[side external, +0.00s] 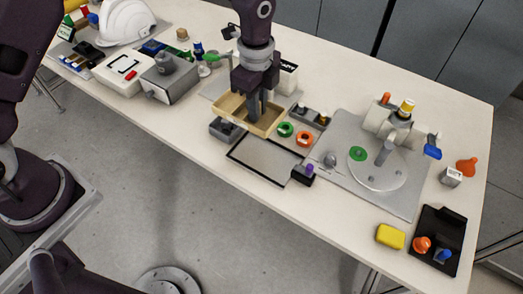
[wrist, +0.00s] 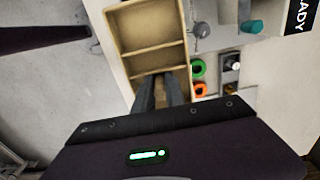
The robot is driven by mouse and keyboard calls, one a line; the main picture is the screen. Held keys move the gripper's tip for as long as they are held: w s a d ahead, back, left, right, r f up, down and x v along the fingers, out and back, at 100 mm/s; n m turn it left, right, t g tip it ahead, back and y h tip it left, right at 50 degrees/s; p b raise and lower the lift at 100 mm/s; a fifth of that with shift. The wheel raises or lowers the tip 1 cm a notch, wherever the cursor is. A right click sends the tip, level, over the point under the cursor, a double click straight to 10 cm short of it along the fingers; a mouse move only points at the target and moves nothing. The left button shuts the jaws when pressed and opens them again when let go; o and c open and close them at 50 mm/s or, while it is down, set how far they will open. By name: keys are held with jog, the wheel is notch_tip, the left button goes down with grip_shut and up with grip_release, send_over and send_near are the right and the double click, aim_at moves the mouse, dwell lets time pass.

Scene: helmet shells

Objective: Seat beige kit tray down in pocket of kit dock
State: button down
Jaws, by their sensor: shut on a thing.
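The beige kit tray (side external: 238,115) is an open box with dividers, seen in the side view behind the flat dock. My gripper (side external: 259,116) points down into the tray and is shut on it. In the wrist view the tray's compartments (wrist: 150,36) look empty, and my gripper's fingers (wrist: 162,90) reach its near part. The kit dock (side external: 265,161) appears to be the dark-edged rectangle with a light grey floor at the table's front edge. Its pocket looks empty. The tray is apart from this pocket, behind and left of it.
A dark block (side external: 224,129) lies close to the tray's left end. Green (side external: 285,129) and orange (side external: 304,138) rings sit right of the tray. A small block with a purple top (side external: 303,174) stands at the dock's right corner. A grey plate with a round fixture (side external: 374,170) is farther right.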

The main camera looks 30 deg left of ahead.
send_near(274, 162)
notch_tip(274, 162, down, 6)
jog(key=shift+f, duration=0.1)
jog(key=shift+a+f, duration=0.1)
jog(key=shift+f, duration=0.05)
jog(key=c, duration=1.4)
grip_release()
notch_tip(274, 162, up, 12)
jog(key=shift+r, duration=0.2)
jog(key=shift+r, duration=0.1)
